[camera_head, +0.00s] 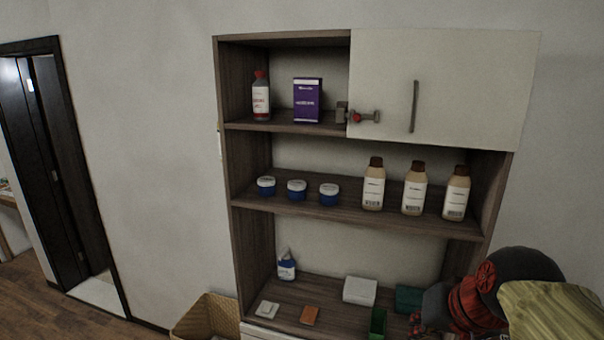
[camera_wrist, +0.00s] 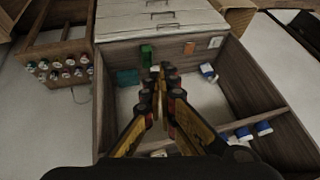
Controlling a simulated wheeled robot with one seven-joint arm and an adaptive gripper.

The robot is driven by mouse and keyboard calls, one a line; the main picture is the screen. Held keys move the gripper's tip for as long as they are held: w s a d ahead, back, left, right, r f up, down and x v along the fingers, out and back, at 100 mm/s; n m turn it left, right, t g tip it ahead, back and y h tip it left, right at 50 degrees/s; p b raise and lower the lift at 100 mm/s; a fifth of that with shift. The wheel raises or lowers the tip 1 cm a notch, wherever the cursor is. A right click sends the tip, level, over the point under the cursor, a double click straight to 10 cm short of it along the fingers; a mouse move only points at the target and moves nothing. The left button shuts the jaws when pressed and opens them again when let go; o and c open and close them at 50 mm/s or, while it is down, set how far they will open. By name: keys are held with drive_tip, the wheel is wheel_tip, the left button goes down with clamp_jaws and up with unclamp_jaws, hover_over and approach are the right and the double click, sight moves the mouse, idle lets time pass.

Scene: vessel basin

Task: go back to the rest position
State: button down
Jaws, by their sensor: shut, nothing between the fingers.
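My gripper (camera_wrist: 162,72) shows in the wrist view with its two fingers together at the tips and nothing between them. It points at the lowest open shelf of a wooden cabinet, which appears turned over in that view. In the head view, parts of my arm fill the lower right corner and cover that end of the bottom shelf. The fingertips cannot be clearly made out there.
A doorway (camera_head: 65,180) is far left, with bare wall between.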

drive_tip(key=s+a+f+n+b, duration=0.1)
drive_tip(key=s+f+b, duration=0.5)
drive_tip(key=f, duration=0.4)
drive_tip(key=s+a+f+n+g+b, duration=0.1)
drive_tip(key=s+f+b, duration=0.4)
drive_tip(key=f, duration=0.6)
drive_tip(key=shift+s+a+f+n+h+b, duration=0.2)
drive_tip(key=shift+s+n+h+b, duration=0.3)
drive_tip(key=shift+s, duration=0.5)
